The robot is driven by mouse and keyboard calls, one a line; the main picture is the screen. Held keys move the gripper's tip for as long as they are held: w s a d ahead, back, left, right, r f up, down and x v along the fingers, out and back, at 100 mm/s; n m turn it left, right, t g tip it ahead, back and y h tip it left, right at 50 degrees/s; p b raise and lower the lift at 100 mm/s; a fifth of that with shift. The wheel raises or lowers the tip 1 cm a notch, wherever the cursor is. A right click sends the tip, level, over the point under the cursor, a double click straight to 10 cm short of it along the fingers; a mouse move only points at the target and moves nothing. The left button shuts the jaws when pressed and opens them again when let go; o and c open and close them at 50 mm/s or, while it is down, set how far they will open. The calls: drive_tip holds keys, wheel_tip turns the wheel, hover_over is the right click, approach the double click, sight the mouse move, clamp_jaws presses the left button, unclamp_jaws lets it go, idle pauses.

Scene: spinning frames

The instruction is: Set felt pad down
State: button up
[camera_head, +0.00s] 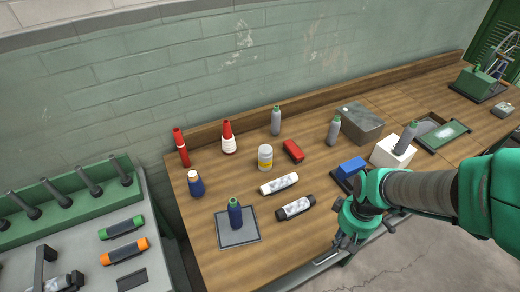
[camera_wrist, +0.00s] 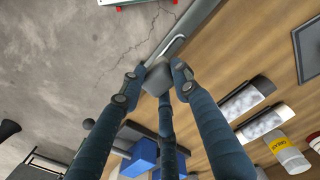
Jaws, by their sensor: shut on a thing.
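My gripper (camera_head: 346,243) hangs over the front edge of the wooden workbench (camera_head: 285,238), to the right of the dark mat. In the wrist view, its blue-grey fingers (camera_wrist: 157,82) are shut on a small grey piece, which looks like the felt pad (camera_wrist: 156,77). The pad is held at the fingertips, over the line between bench and floor. In the head view the fingers hide the pad. I cannot tell its height above the bench.
A blue block (camera_head: 351,167) on a dark base stands just behind my gripper. A black-and-white cylinder (camera_head: 295,208) and a white one (camera_head: 278,184) lie to the left. Bare wood lies between mat and gripper.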

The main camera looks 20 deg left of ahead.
drive_tip(key=w+a+r+n+p, duration=0.2)
drive_tip(key=w+a+r+p, duration=0.25)
drive_tip(key=w+a, duration=0.75)
drive_tip(key=w+a+r+n+p, duration=0.1)
drive_tip(key=w+a+r+p, duration=0.55)
drive_tip(key=w, duration=0.95)
drive_tip(key=w+a+f+n+p, duration=0.1)
drive_tip(key=w+a, duration=0.3)
drive_tip(key=a, duration=0.4)
drive_tip(key=w+a+f+n+p, duration=0.1)
drive_tip(key=w+a+f+p, duration=0.1)
drive_tip(key=a, duration=0.7)
drive_tip(key=w+a+f+n+p, duration=0.1)
drive_tip(key=w+a+f, duration=0.2)
drive_tip(key=w+a, duration=0.4)
drive_tip(key=shift+a, duration=1.2)
drive_tip(key=shift+f, duration=0.1)
drive_tip(key=shift+f+p, duration=0.5)
drive_tip(key=shift+f, duration=2.4)
drive_tip(key=shift+f, duration=2.1)
